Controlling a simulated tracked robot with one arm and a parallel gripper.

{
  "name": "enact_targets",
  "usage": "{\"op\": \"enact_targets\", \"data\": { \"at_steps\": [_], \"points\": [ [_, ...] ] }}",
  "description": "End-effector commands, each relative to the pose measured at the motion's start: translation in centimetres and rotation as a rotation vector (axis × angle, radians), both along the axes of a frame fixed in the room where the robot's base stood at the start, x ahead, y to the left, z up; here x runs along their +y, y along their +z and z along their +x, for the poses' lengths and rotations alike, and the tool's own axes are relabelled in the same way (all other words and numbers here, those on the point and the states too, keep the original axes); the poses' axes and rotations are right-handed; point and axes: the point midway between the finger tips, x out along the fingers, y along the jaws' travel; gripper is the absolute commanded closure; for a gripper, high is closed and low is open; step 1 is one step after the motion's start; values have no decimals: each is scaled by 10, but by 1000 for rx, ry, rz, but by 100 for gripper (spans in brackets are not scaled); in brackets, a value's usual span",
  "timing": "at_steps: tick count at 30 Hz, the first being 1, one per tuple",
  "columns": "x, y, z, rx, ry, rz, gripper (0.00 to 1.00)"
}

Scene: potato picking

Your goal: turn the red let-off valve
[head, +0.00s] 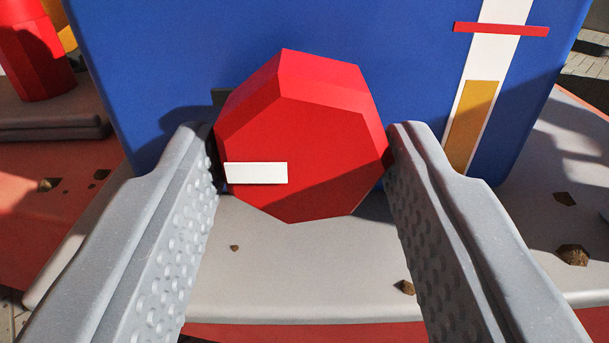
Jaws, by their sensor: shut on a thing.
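The red let-off valve (310,135) is a faceted red knob on the front of a blue box (170,60). A white bar mark (256,173) lies on the left part of its face, close to level. My gripper (304,150) is shut on the valve, with one grey dimpled finger at its left side and the other at its right. The valve's back, where it joins the box, is hidden.
The box stands on a grey slab (300,290). A white gauge strip (490,70) with a yellow fill and a red line is on its right. A red cylinder (35,55) stands at far left. Small brown lumps (572,254) lie on the slab.

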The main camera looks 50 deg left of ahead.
Motion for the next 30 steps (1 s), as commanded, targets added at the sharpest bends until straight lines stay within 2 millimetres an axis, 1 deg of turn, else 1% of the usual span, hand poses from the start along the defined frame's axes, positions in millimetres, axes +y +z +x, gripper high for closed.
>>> {"op": "enact_targets", "data": {
  "at_steps": [5,11,30],
  "points": [
    [0,2,-1,42,1,34,80],
    [0,5,-1,140,-1,120,80],
    [0,2,0,594,-3,509,80]
  ]
}}
